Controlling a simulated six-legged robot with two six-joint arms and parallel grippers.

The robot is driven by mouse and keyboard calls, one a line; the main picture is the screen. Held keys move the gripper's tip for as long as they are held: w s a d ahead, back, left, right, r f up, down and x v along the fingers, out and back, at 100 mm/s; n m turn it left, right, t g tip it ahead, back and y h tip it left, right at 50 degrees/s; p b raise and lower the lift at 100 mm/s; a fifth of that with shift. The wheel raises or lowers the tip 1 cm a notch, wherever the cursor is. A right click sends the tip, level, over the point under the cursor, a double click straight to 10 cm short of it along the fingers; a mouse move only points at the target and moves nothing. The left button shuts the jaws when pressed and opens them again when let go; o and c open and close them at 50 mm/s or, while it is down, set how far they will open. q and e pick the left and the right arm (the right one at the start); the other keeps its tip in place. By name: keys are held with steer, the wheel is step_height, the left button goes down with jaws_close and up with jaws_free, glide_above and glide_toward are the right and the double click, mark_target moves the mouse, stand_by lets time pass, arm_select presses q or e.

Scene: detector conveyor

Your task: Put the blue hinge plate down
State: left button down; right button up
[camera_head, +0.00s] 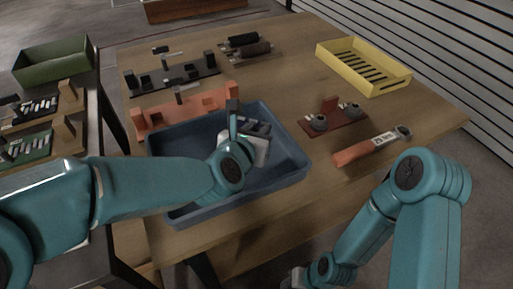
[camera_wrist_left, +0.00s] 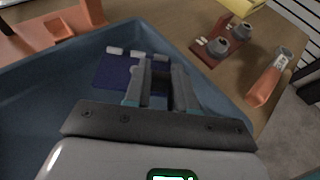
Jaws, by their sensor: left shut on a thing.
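The blue hinge plate (camera_wrist_left: 118,74) is dark blue with pale knuckles along one edge. My left gripper (camera_wrist_left: 157,82) is shut on it near its right side in the left wrist view. In the head view the left gripper (camera_head: 250,131) is over the blue tray (camera_head: 285,181), and the plate (camera_head: 262,127) shows partly beyond it. I cannot tell whether the plate touches the tray floor. My right gripper (camera_head: 294,279) is low at the bottom edge of the head view, mostly cut off, and its jaws cannot be made out.
An orange rack (camera_head: 160,119) stands directly behind the tray, with a dark rack (camera_head: 160,83) farther back. A dark red fixture (camera_head: 331,122) and an orange-handled tool (camera_head: 360,150) lie to the right. A yellow slotted tray (camera_head: 365,65) is at the back right.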

arm_select(q)
step_height(320, 180, down, 4)
steer(key=shift+b, duration=0.5)
steer(key=shift+r, duration=0.1)
steer(key=c, duration=1.4)
jaws_free()
steer(key=shift+f, duration=0.2)
steer(key=o, duration=0.5)
steer(key=shift+c, duration=0.2)
steer(key=shift+r, duration=0.1)
